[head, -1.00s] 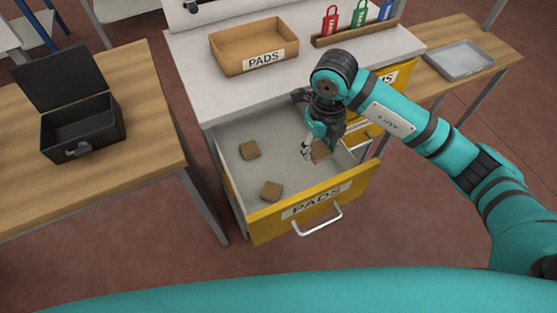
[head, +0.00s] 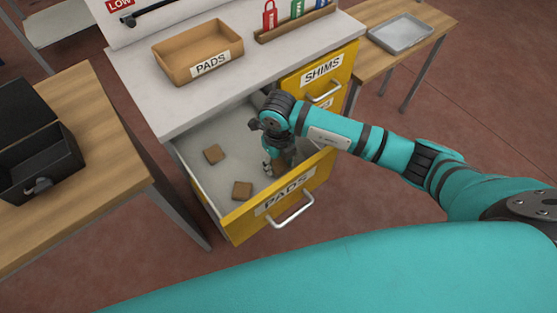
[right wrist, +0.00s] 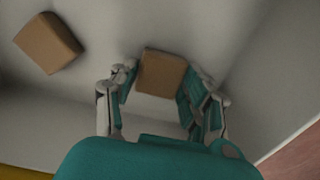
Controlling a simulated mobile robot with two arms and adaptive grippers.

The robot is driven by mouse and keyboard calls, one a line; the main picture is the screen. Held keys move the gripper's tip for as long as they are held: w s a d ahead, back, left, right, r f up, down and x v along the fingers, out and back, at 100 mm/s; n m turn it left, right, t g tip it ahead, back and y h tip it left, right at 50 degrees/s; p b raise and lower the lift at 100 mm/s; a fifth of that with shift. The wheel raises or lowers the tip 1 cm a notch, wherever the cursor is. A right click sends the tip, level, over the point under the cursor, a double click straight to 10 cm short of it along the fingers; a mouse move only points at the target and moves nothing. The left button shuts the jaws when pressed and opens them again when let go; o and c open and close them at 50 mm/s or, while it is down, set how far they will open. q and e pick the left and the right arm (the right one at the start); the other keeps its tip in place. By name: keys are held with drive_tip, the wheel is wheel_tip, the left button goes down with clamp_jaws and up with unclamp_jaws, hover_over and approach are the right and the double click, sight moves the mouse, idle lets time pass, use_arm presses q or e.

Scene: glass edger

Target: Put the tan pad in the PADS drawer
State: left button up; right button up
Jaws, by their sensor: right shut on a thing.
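The PADS drawer (head: 242,222) is pulled open, with a yellow front, a white label and a grey inside. My right gripper (head: 270,170) reaches down into it, near its right side. In the right wrist view, the gripper (right wrist: 160,95) is shut on the tan pad (right wrist: 160,73), a small square block between its fingertips. I cannot tell whether this pad touches the drawer floor; in the head view it is hidden by the gripper and arm. My left gripper is not in view.
A PADS tray (head: 197,53) and a rack (head: 310,24) with red, green and blue tags stand on the white worktop. The SHIMS drawer (head: 342,62) is right of the open drawer. A black open case (head: 38,165) is on the left table; a grey tray (head: 400,33) is at right.

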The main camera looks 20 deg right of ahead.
sight(279, 165)
drive_tip(key=shift+f, duration=0.2)
drive_tip(key=o, duration=0.8)
drive_tip(key=shift+c, duration=0.2)
drive_tip(key=shift+r, duration=0.1)
drive_tip(key=shift+r, duration=0.15)
wheel_tip(279, 165, up, 12)
drive_tip(key=b, duration=0.2)
